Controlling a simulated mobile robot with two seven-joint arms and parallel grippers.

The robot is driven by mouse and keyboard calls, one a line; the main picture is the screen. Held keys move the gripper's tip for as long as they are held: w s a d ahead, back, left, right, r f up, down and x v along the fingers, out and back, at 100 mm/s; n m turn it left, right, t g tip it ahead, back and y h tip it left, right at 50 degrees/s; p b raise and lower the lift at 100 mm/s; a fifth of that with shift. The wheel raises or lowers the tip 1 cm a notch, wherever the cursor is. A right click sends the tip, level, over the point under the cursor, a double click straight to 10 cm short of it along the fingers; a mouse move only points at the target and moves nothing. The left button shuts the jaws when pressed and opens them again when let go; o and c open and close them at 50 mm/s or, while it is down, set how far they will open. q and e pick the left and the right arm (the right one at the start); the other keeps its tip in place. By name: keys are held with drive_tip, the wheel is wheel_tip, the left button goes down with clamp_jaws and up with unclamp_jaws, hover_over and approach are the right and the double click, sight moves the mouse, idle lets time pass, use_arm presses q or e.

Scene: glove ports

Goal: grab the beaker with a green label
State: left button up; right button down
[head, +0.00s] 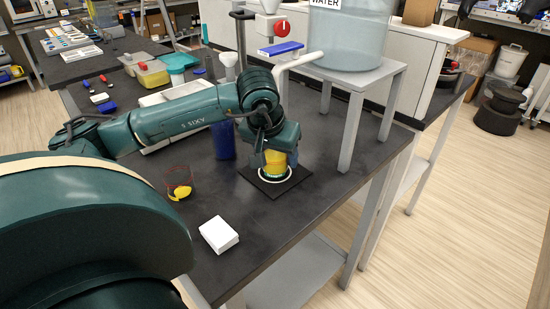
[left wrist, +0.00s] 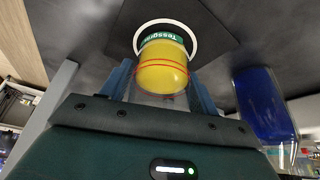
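The green-labelled beaker (head: 276,162) holds yellow contents and stands upright on a black square mat with a white ring. In the left wrist view the same beaker (left wrist: 163,68) shows its green label at the far end, with thin red lines around the glass. My left gripper (head: 270,146) is over it from above, one finger on each side. The fingers look close against the glass, but I cannot tell if they press on it. A second beaker (head: 178,184), with red marks and a little yellow in it, stands to the left. My right gripper is not in view.
A blue bottle (head: 223,138) stands just left of the gripper; it also shows in the left wrist view (left wrist: 264,102). A white block (head: 219,234) lies near the front edge. A grey stand (head: 350,88) with a water tank (head: 347,40) rises behind right. The front bench area is fairly clear.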

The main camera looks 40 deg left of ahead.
use_arm(q)
drive_tip(key=c, duration=0.8)
drive_tip(key=shift+c, duration=0.2)
